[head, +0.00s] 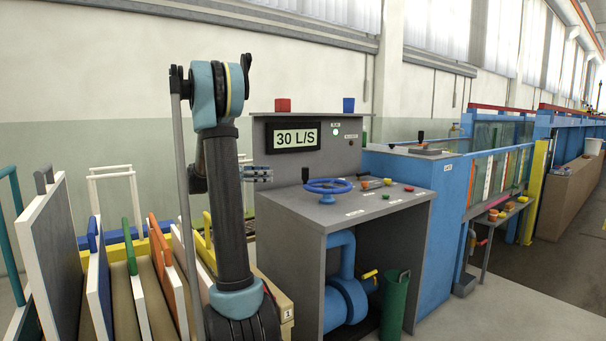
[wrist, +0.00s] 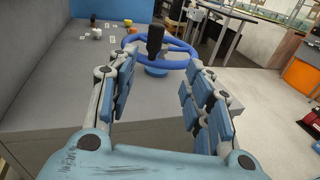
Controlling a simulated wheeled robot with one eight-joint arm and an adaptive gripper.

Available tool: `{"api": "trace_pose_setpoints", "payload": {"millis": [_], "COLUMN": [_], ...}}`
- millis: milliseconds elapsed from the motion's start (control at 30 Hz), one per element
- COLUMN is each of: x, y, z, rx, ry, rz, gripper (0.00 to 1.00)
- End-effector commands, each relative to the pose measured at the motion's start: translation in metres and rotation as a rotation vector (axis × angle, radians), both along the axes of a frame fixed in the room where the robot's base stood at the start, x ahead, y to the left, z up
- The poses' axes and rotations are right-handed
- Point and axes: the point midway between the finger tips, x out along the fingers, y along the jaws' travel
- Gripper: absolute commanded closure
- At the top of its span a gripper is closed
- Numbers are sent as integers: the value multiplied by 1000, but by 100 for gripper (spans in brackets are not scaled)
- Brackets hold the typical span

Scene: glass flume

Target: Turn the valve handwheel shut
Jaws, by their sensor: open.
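The blue valve handwheel (head: 327,186) lies flat above the top of a grey console, on a blue hub. A black upright knob (head: 305,174) stands on its rim, on the side nearer my gripper. My gripper (head: 262,174) is left of the console in the head view, level with the wheel and apart from it. In the wrist view my gripper (wrist: 158,72) is open and empty, its two fingers spread wide. The handwheel (wrist: 187,58) shows ahead between and beyond the fingertips, with the black knob (wrist: 155,41) near the middle. The fingers hide parts of the wheel's sides.
The console's display (head: 293,136) reads 30 L/S, and a green lamp (head: 336,131) is lit. A green bin (head: 394,304) and blue pipe (head: 345,290) are below. Racked panels (head: 60,265) crowd the left.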

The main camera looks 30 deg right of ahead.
Motion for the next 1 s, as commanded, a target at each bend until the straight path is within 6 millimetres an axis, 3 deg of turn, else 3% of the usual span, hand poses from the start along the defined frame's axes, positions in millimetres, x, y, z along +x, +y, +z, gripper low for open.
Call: {"api": "trace_pose_setpoints", "payload": {"millis": [167, 367, 1000], "x": [12, 9, -18], "y": [-3, -17, -124], "z": [2, 3, 3], "rx": [-39, -45, -43], "ry": [54, 62, 61], "rz": [-14, -18, -18], "gripper": [54, 54, 54]}}
